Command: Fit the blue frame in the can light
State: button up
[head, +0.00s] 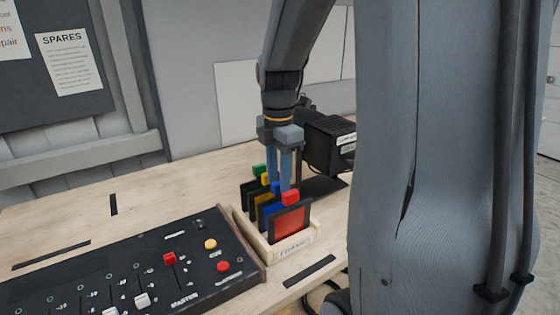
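The blue frame (270,214) stands in a wooden rack (298,249), between the yellow frame and the red frame. Its blue tab (276,187) shows just at my fingertips. My gripper (281,186) points straight down over the rack, its two fingers at the height of the tabs. I cannot tell whether the fingers touch the blue tab or are closed on it. The can light appears to be the black housing (327,143) with white labels behind the rack. My arm hides its right part, and its opening is not clear.
A red frame (290,222) stands at the front of the rack, with yellow (262,206) and green (250,193) ones behind. A black control desk (130,268) with sliders and buttons lies left of the rack. The wooden table (150,191) is clear at the back left.

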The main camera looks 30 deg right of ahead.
jog(key=shift+f, duration=1.05)
grip_shut()
jog(key=c, duration=0.7)
grip_release()
grip_shut()
jog(key=shift+r, duration=0.1)
jog(key=shift+r+p, duration=0.1)
jog(key=shift+p, duration=0.2)
jog(key=shift+r+p, duration=2.85)
